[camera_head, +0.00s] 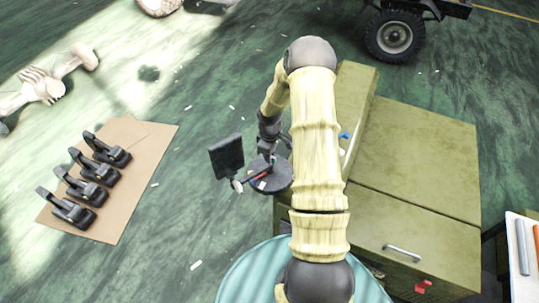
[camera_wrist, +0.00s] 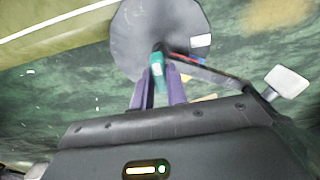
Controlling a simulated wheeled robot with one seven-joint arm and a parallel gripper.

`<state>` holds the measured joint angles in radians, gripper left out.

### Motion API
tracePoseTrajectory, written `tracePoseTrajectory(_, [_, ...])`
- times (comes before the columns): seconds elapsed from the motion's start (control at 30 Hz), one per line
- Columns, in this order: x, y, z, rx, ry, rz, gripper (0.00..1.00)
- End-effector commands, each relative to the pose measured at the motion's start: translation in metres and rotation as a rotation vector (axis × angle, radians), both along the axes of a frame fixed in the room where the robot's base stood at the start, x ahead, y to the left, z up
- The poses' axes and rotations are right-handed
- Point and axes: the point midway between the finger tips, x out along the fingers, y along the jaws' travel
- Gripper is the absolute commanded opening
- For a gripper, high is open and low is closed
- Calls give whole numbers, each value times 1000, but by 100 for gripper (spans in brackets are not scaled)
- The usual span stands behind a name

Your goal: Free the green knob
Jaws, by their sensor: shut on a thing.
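The green knob (camera_wrist: 157,68) stands between the two purple fingers of my gripper (camera_wrist: 158,82) in the wrist view. The fingers are shut on it, and they hide its lower part. Behind it is a dark grey round disc (camera_wrist: 130,38) with a white label. In the head view the disc (camera_head: 283,180) lies beside the green cabinet, under my gripper (camera_head: 266,160). The knob cannot be made out there.
A dark square panel (camera_head: 226,156) stands left of the disc. A rod with a pale pad (camera_wrist: 287,81) reaches right in the wrist view. The olive cabinet (camera_head: 420,150) is at right. Several black clamp-like items (camera_head: 93,170) lie on brown board at left.

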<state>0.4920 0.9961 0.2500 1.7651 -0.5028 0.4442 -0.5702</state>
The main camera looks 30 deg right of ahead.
Motion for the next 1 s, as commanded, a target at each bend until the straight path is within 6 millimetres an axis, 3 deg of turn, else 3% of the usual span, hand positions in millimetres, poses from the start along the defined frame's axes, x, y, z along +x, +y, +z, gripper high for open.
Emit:
tracePoseTrajectory(0.1, [1, 0, 1, -2, -1, 2, 0])
tracePoseTrajectory(0.13, [1, 0, 1, -2, -1, 2, 21])
tracePoseTrajectory(0.2, [1, 0, 1, -2, -1, 2, 34])
tracePoseTrajectory(0.23, [0, 0, 1, -2, -1, 2, 36])
tracePoseTrajectory(0.67, [1, 0, 8, -1, -2, -1, 36])
tracePoseTrajectory(1.0, [1, 0, 63, -3, -6, -1, 36])
